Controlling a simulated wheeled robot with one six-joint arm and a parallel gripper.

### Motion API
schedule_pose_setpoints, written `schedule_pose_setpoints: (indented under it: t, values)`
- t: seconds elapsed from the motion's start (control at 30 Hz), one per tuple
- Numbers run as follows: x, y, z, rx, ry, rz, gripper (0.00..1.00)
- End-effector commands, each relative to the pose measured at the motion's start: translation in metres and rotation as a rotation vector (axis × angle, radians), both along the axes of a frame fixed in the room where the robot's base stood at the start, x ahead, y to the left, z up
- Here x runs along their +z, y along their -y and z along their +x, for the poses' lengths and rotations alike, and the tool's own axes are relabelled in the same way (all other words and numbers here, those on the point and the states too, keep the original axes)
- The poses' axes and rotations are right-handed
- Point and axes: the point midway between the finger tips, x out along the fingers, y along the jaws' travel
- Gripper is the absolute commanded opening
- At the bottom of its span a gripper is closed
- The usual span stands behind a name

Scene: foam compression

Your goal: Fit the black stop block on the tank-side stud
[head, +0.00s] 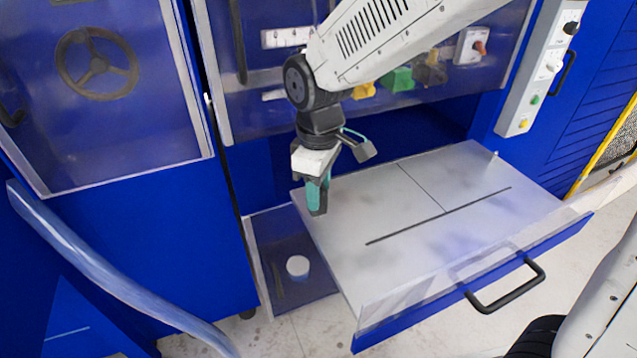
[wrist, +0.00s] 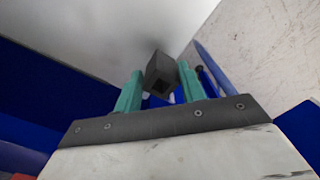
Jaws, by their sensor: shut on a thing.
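My gripper (head: 317,196) has teal fingers and points down over the left edge of the pale drawer top (head: 440,250). It is shut on the black stop block (head: 318,210), which shows as a dark piece at the fingertips. In the wrist view the block (wrist: 160,68) is square-sided with an opening in its near end, and sits between the two fingers. It looks somewhat tilted in that view. A small pale peg (head: 494,155) stands at the far right corner of the drawer top. I cannot tell which stud is the tank-side one; none shows clearly under the block.
A white round piece (head: 298,267) lies in the lower blue recess left of the drawer top. A clear front panel and black handle (head: 507,288) edge the drawer. Clear cabinet doors (head: 100,90) stand behind.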

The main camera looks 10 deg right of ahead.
Motion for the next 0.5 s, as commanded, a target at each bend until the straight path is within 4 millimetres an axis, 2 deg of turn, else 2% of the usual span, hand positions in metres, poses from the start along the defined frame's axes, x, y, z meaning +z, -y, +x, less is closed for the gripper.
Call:
schedule_pose_setpoints:
  t: [0.5]
  values:
    - [-0.016,0.000,0.000,0.000,0.000,0.000,0.13]
